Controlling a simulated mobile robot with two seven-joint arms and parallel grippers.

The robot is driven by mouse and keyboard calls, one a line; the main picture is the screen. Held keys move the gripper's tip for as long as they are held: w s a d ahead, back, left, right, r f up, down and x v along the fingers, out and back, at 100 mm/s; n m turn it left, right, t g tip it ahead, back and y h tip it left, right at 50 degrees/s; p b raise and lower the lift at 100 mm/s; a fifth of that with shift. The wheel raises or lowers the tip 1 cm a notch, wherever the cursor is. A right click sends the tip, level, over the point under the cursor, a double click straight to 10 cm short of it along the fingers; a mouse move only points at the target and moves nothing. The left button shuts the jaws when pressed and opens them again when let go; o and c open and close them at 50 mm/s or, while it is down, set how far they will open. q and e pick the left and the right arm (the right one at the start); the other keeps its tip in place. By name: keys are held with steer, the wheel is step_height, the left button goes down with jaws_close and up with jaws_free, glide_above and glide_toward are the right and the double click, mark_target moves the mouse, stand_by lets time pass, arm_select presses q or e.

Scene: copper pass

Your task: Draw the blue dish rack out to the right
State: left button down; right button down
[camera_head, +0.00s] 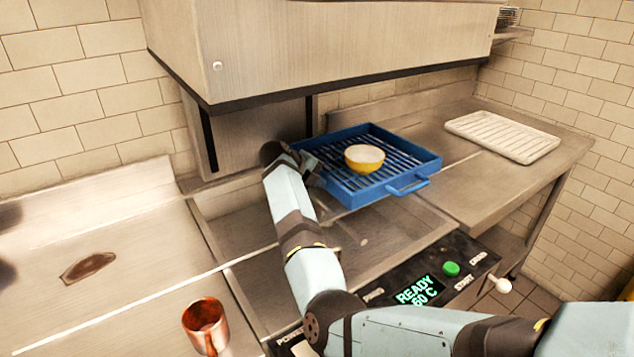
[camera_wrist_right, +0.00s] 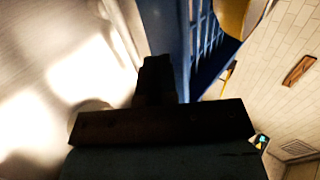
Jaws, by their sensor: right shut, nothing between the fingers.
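The blue dish rack (camera_head: 407,187) sits across the front of the machine opening and the right-hand counter, with a handle at its front right. A yellow bowl (camera_head: 364,158) with a pale inside stands in the rack. My right gripper (camera_head: 312,168) is at the rack's left side, shut and empty. In the right wrist view the shut fingers (camera_wrist_right: 157,75) are beside the rack's blue wall (camera_wrist_right: 183,40); I cannot tell whether they touch it. The bowl (camera_wrist_right: 231,16) shows there at the top. My left gripper is not in view.
A white ribbed tray (camera_head: 502,136) lies on the right counter (camera_head: 480,195), with bare counter between it and the rack. The raised steel hood (camera_head: 320,50) hangs above. A copper mug (camera_head: 205,325) stands at front left. The control panel (camera_head: 430,285) reads READY.

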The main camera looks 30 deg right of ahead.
mark_target(379, 158)
steer(key=shift+d, duration=0.1)
steer(key=d, duration=0.7)
steer(key=w+d, duration=0.1)
steer(key=d, duration=1.4)
steer(key=shift+w+d, duration=0.3)
steer(key=shift+w, duration=0.05)
steer(key=shift+d, duration=0.55)
steer(key=shift+r, duration=0.2)
steer(key=shift+d+r, duration=0.1)
steer(key=shift+d, duration=0.05)
